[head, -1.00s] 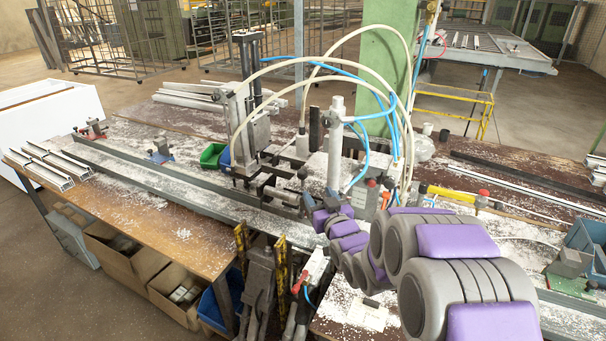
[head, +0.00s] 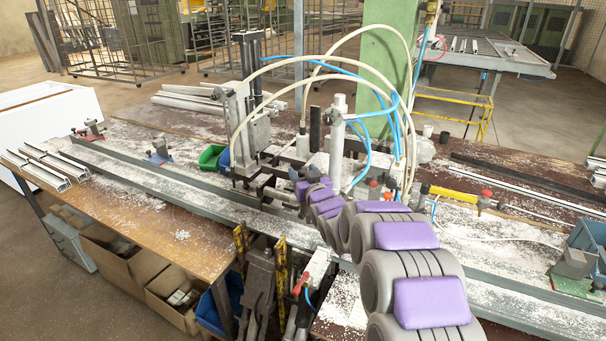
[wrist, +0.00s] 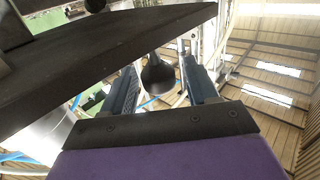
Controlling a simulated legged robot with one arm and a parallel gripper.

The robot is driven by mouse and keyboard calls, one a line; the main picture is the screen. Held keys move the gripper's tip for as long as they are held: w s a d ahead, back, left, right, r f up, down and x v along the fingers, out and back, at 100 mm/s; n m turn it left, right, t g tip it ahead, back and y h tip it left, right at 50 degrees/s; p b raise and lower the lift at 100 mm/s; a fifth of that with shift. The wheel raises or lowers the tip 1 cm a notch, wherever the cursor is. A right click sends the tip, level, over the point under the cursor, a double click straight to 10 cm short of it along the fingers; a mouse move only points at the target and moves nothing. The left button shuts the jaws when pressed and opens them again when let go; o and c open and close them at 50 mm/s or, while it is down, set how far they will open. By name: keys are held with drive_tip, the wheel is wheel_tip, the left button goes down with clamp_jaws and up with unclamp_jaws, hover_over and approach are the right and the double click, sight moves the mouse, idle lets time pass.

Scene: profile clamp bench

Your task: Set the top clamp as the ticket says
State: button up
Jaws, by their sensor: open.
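The clamp machine (head: 250,130) stands on the bench in the middle of the head view, with tall uprights, a vertical cylinder and looping hoses. My gripper is at its front right side, its fingers largely hidden there behind my own arm. In the wrist view my gripper (wrist: 160,66) is open, with a finger on each side. A dark rounded knob (wrist: 158,77) shows between the fingers; I cannot tell whether they touch it. A dark flat bar (wrist: 90,72) crosses close by on the left. I cannot pick out a readable ticket, nor tell how the top clamp is set.
Cream and blue hoses (head: 402,130) arch over the machine near my arm. A green pillar (head: 385,55) stands behind. A green bin (head: 211,157) sits left of the machine. A yellow bar (head: 452,193) lies to the right. The bench's front left (head: 150,215) is mostly clear.

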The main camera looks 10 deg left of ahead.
drive_tip(key=shift+w+a, duration=0.15)
drive_tip(key=shift+w, duration=0.05)
